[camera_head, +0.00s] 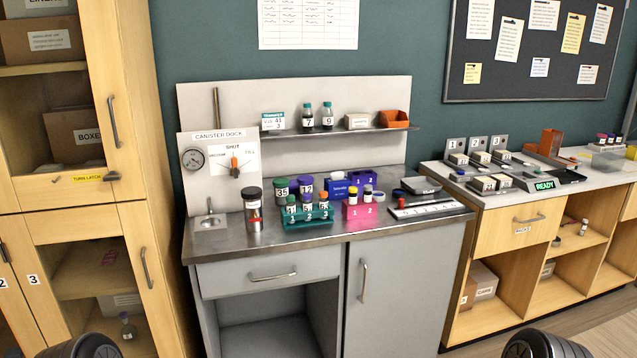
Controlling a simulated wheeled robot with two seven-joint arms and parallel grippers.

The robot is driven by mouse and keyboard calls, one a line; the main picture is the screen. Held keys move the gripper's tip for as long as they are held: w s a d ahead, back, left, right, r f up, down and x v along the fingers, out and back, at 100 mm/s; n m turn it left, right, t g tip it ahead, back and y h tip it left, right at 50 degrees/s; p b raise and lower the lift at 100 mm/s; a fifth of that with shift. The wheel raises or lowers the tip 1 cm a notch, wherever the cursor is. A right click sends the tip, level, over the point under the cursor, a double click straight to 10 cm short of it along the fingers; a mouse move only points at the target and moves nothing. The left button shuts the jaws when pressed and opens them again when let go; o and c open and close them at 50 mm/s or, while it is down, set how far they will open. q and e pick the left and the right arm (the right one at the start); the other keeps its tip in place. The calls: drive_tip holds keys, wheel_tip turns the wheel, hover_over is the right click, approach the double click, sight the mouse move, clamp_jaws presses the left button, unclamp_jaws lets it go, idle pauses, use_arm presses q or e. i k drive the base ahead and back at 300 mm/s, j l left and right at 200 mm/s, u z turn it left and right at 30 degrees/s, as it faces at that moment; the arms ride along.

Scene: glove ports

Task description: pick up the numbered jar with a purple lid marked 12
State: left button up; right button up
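The jar with a purple lid marked 12 (306,189) stands upright on the steel counter (225,243) of the grey cabinet. It is behind the teal rack (308,222), which hides its lower part. A similar jar marked 35 (281,189) with a dark green lid stands just left of it. A blue box stands close on its right. Neither of my grippers shows; only dark rounded parts, probably of my arms, show at the bottom left and bottom right edges.
The teal rack holds several small vials. A pink rack (358,211) with vials stands right of it, and a tall dark-lidded canister (254,210) stands left. A shelf (340,131) with jars 7 and 9 hangs above. The counter's front strip is clear.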

sight(305, 182)
drive_tip(key=i+l, duration=1)
drive_tip(key=i+l+z, duration=0.1)
drive_tip(key=i+l, duration=0.9)
drive_tip(key=i, duration=0.2)
